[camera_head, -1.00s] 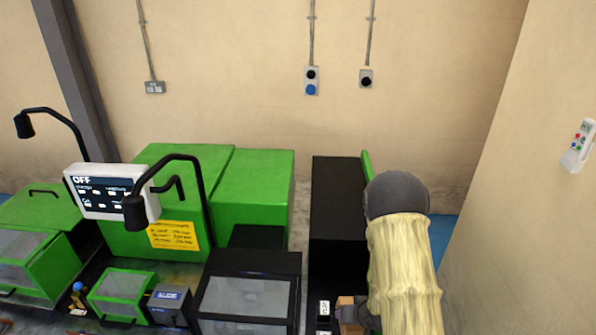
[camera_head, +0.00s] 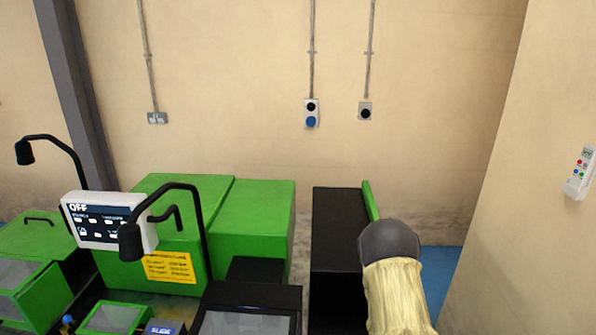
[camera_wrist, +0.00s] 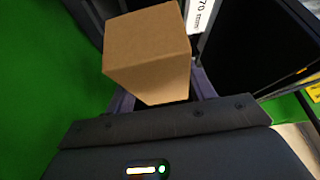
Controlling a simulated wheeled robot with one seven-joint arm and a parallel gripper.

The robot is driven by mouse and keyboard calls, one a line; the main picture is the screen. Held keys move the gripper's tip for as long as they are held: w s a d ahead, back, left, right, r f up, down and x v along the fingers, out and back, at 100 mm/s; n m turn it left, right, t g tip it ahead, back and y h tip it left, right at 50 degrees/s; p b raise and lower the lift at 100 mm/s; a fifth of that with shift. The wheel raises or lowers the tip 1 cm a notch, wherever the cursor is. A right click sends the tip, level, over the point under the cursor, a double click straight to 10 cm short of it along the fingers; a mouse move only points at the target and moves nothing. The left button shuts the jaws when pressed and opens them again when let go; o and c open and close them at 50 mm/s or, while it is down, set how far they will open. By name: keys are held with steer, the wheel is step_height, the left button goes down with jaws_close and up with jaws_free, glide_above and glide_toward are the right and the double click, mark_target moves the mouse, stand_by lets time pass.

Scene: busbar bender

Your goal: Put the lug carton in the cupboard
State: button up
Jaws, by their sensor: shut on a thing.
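The lug carton, a plain brown cardboard box (camera_wrist: 148,52), is in the wrist view, held between the dark fingers of my gripper (camera_wrist: 158,100). My gripper is shut on it. In the head view neither the gripper nor the carton shows; only part of my arm is there, at the lower right. A black cabinet (camera_head: 338,230), which looks like the cupboard, stands left of my arm with a green panel (camera_head: 370,201) along its right edge. Its front is mostly below the picture. In the wrist view a dark opening (camera_wrist: 255,45) lies right of the carton.
A green machine (camera_head: 255,225) with a white display reading OFF (camera_head: 105,221) and black lamps stands to the left. A pale wall (camera_head: 535,180) with a remote control (camera_head: 580,173) is at the right. A white label (camera_wrist: 200,14) is close beside the carton.

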step_height(320, 180, up, 6)
steer(key=shift+f+p, duration=0.2)
steer(key=shift+p, duration=0.7)
step_height(320, 180, down, 7)
steer(key=b, duration=0.3)
steer(key=shift+f, duration=0.1)
stand_by(0.5)
step_height(320, 180, up, 7)
steer(key=p, duration=0.3)
steer(key=shift+f+b, duration=1.5)
steer(key=shift+f, duration=2)
